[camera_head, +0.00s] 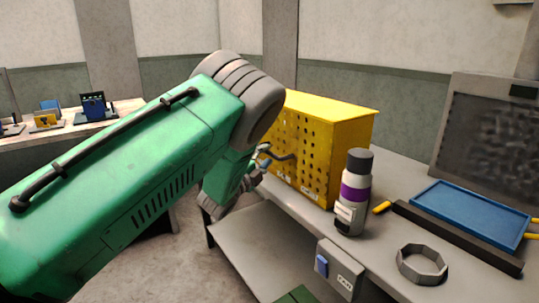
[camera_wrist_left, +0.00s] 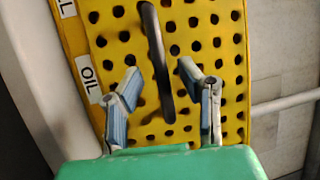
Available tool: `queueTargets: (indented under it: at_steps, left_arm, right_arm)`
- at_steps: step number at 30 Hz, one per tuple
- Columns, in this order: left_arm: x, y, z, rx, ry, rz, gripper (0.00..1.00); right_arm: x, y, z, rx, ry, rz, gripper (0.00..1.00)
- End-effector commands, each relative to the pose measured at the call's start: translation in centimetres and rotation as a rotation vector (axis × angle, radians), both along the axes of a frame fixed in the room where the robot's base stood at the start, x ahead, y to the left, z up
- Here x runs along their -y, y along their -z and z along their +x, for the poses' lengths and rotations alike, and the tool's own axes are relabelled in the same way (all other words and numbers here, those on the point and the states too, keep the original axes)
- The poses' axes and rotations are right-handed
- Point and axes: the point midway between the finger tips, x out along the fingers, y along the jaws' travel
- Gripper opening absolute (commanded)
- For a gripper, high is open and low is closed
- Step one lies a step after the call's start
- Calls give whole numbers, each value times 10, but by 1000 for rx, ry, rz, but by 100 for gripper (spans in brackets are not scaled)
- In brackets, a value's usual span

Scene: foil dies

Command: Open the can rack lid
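The yellow can rack (camera_head: 318,150) stands on the grey bench, its perforated front facing my left arm. Its top panel (camera_head: 335,105) lies flat and the box looks closed. A dark curved handle (camera_head: 283,157) sticks out from the perforated face. In the left wrist view the handle (camera_wrist_left: 157,50) runs up the yellow perforated panel (camera_wrist_left: 215,45), beside a white OIL label (camera_wrist_left: 88,78). My left gripper (camera_wrist_left: 159,78) is open, one finger on each side of the handle, without visible grip. In the head view my left gripper (camera_head: 262,164) is partly hidden by its arm.
A bottle with a purple band (camera_head: 354,192) stands close to the rack's right front corner. A grey ring (camera_head: 421,264), a blue tray (camera_head: 470,213) and a dark bar (camera_head: 455,236) lie farther right. A switch box (camera_head: 338,270) hangs on the bench front.

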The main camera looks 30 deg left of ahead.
Motion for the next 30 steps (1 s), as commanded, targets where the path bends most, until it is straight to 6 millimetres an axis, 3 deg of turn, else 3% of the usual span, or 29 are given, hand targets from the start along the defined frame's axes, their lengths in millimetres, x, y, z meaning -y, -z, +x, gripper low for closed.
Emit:
queueTargets:
  at_steps: [6,15,18,30]
  left_arm:
    - [0,-2,18,-1,0,-1,32]
    - [0,-3,19,-1,0,0,32]
    - [0,-3,19,-1,0,-1,0]
    - [-7,-9,17,-25,-3,8,0]
  right_arm:
    - [0,1,0,0,0,0,40]
    - [0,1,0,0,0,0,40]
    - [0,1,0,0,0,0,40]
    - [0,-7,0,0,0,0,40]
